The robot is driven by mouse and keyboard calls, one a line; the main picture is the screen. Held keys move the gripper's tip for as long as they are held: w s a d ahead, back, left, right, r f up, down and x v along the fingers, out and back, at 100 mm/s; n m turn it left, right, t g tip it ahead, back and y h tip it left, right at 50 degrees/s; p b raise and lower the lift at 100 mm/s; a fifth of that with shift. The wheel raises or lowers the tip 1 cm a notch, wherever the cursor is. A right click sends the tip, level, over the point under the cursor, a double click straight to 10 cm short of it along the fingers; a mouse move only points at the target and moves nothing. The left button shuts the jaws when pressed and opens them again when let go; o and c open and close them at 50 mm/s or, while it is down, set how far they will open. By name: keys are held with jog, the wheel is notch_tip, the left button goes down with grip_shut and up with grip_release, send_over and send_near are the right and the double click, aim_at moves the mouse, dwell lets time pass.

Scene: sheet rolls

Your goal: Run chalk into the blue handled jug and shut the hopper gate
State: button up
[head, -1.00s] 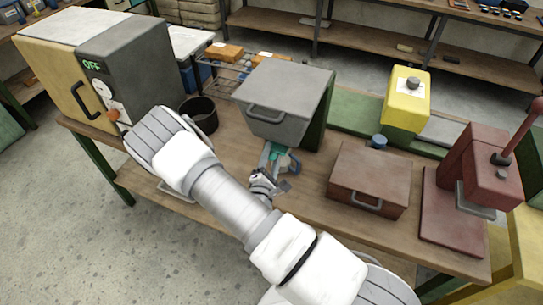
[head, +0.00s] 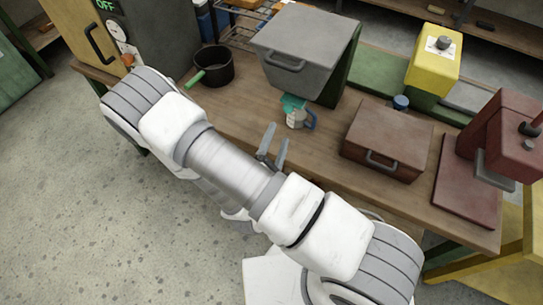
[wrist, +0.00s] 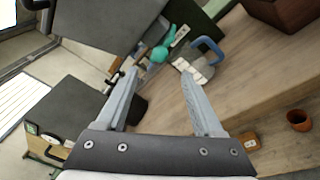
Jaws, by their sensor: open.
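The jug (head: 296,118) has a pale body and a blue handle (head: 310,121). It stands on the bench just in front of a grey hopper-like box (head: 303,50) on a dark green support. A teal part (head: 291,102) shows beneath the box, beside the jug; whether it is the gate, and open or shut, I cannot tell. The jug (wrist: 198,68) and teal part (wrist: 163,52) also show in the wrist view, beyond the fingertips. My gripper (head: 277,136) is open and empty, short of the jug, near the bench's front edge. The jug's contents are not clear.
A brown box (head: 387,140) with a handle sits right of the jug, and a dark red press (head: 500,140) beyond it. A black pot (head: 213,68) with a green handle stands left. A yellow machine (head: 434,57) is behind. Bare bench lies around the jug.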

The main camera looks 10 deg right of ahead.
jog(key=v, duration=0.5)
jog(key=shift+s+a+b, duration=0.15)
jog(key=shift+s+b, duration=0.2)
